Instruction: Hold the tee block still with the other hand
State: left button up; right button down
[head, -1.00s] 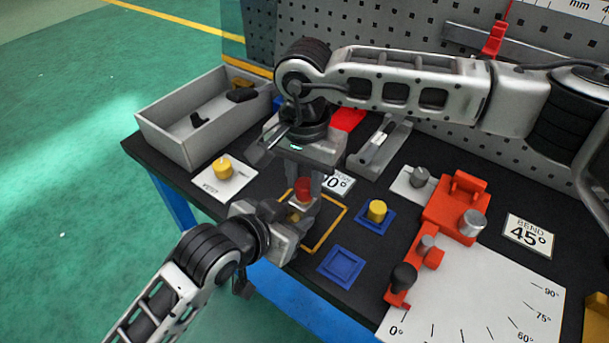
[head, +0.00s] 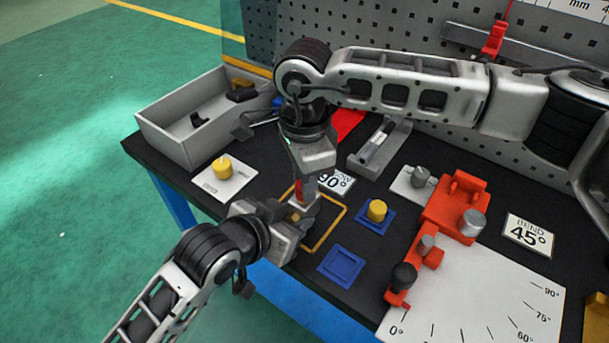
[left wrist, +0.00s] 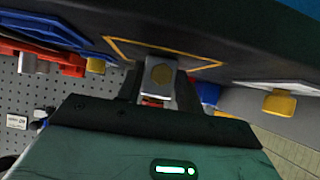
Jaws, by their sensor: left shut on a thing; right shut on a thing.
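The tee block (head: 296,214), small and mostly hidden, sits in the yellow-outlined square on the bench. In the left wrist view it is a grey block (left wrist: 160,72) with a round tan face, between my left fingers. My left gripper (head: 290,220) is shut on it from the front left. A red part (head: 306,188) stands directly above the block, and a bit of red also shows in the left wrist view (left wrist: 152,102). My right gripper (head: 311,178) points down from above and is shut on the red part. Its fingers hide much of that part.
A grey bin (head: 180,138) with dark parts stands at the back left. A white card with a yellow knob (head: 222,166) lies left of the grippers. A yellow knob on a blue plate (head: 376,211) and an empty blue square (head: 342,265) lie right. The red bending jig (head: 455,207) is farther right.

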jog(key=shift+m, duration=1.1)
jog(key=m, duration=0.3)
jog(key=shift+m, duration=1)
jog(key=shift+m, duration=0.7)
jog(key=m, duration=0.3)
jog(key=shift+m, duration=0.4)
